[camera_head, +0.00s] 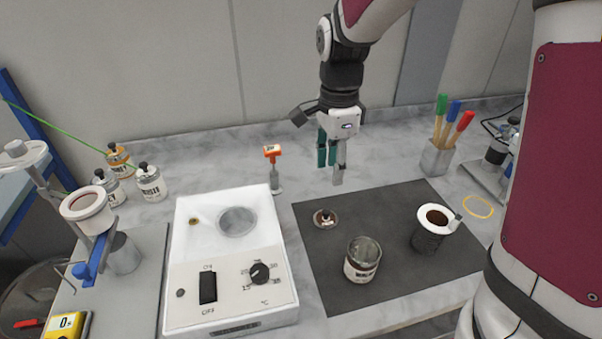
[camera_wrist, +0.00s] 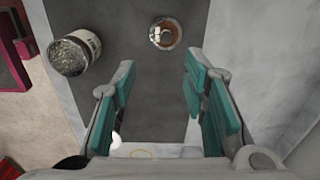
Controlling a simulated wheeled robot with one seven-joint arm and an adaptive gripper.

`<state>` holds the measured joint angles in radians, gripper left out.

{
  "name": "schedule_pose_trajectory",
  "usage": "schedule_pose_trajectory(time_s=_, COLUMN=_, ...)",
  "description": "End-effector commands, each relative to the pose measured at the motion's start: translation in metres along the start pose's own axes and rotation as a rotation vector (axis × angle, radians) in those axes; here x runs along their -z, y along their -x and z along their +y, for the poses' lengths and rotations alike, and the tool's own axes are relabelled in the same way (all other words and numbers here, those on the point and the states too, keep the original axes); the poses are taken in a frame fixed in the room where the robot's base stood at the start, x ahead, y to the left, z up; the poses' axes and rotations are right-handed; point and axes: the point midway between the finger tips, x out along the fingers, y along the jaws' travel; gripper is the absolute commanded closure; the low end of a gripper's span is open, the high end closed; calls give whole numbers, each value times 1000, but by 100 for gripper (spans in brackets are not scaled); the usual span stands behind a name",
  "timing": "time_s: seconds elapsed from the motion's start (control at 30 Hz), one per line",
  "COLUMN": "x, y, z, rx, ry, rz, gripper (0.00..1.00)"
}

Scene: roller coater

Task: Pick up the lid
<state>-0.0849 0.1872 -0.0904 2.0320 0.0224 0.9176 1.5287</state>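My gripper (camera_head: 331,166) hangs pointing down, above the counter near the back of the mat, apart from the lid. In the wrist view its teal-padded fingers (camera_wrist: 160,92) are spread with nothing between them.
An open glass jar (camera_head: 362,262) stands right and in front of the lid. A white coater machine (camera_head: 230,262) is left of the mat. A cup of coloured-handled tools (camera_head: 438,158) and an orange-topped item (camera_head: 274,170) stand behind.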

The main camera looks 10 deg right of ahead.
Motion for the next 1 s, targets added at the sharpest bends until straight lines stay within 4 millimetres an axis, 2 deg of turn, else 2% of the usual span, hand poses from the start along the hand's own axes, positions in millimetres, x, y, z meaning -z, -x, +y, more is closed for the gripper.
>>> schedule_pose_trajectory(time_s=0.17, x=0, y=-14, z=-2, rx=-10, ry=-28, rz=1, gripper=60)
schedule_pose_trajectory(time_s=0.5, x=0, y=-74, z=-2, rx=-10, ry=-26, rz=1, gripper=60)
schedule_pose_trajectory(time_s=0.77, x=0, y=-93, z=-2, rx=-8, ry=-26, rz=1, gripper=60)
schedule_pose_trajectory(time_s=1.0, x=2, y=-125, z=-5, rx=-9, ry=-26, rz=0, gripper=60)
